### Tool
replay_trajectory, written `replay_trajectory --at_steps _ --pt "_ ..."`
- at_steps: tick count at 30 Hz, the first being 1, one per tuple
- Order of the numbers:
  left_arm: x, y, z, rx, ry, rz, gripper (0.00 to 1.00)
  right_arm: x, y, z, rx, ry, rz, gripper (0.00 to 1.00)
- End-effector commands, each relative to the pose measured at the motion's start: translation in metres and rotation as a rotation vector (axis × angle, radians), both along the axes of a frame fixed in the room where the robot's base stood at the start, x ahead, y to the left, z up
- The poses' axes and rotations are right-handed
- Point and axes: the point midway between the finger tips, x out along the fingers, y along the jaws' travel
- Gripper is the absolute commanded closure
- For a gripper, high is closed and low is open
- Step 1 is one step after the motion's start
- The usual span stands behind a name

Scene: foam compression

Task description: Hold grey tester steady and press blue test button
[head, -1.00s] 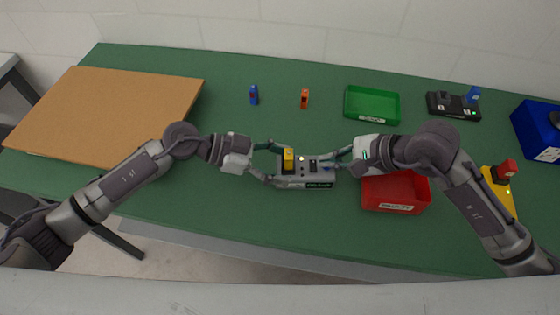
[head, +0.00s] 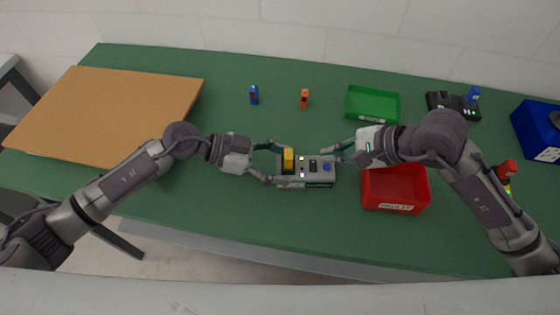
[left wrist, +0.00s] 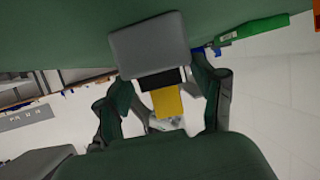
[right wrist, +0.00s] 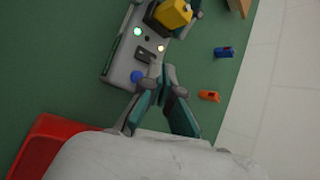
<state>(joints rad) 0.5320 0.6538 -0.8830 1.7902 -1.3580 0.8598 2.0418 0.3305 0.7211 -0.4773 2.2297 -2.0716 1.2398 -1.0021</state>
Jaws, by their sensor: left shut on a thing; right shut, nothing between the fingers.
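The grey tester (head: 319,178) stands at the middle of the table with a yellow block (head: 289,158) in its left end. A green light (right wrist: 138,31) and a pale yellow light (right wrist: 161,48) glow on its top. The blue test button (head: 327,167) is uncovered at its right end; it also shows in the right wrist view (right wrist: 137,77). My left gripper (head: 276,164) is shut on the tester's left end, fingers on both sides. My right gripper (head: 338,152) is shut and empty, just behind and right of the blue button, apparently clear of it.
A red bin (head: 396,187) is close right of the tester, under my right arm. A green bin (head: 372,104), an orange piece (head: 304,98) and a blue piece (head: 253,95) are behind. A black device (head: 455,106) and blue box (head: 537,130) stand right, a brown board (head: 105,115) left.

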Motion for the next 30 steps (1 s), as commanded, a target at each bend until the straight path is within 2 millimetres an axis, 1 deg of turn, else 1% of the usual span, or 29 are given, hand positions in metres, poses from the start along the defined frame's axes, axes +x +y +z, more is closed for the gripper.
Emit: replay_trajectory --at_steps 1,9,14,30 --pt "0.0 0.0 0.0 0.0 0.0 0.0 0.83 0.001 0.0 0.006 0.0 -0.004 0.0 1.0" --pt "0.0 0.0 0.0 0.0 0.0 0.0 0.83 0.0 0.0 0.034 0.001 -0.003 0.001 1.0" --pt "0.0 0.0 0.0 0.0 0.0 0.0 0.83 0.0 0.0 0.045 0.001 -0.002 0.001 1.0" --pt "0.0 0.0 0.0 0.0 0.0 0.0 0.83 -0.001 0.0 0.048 0.0 0.001 0.001 1.0"
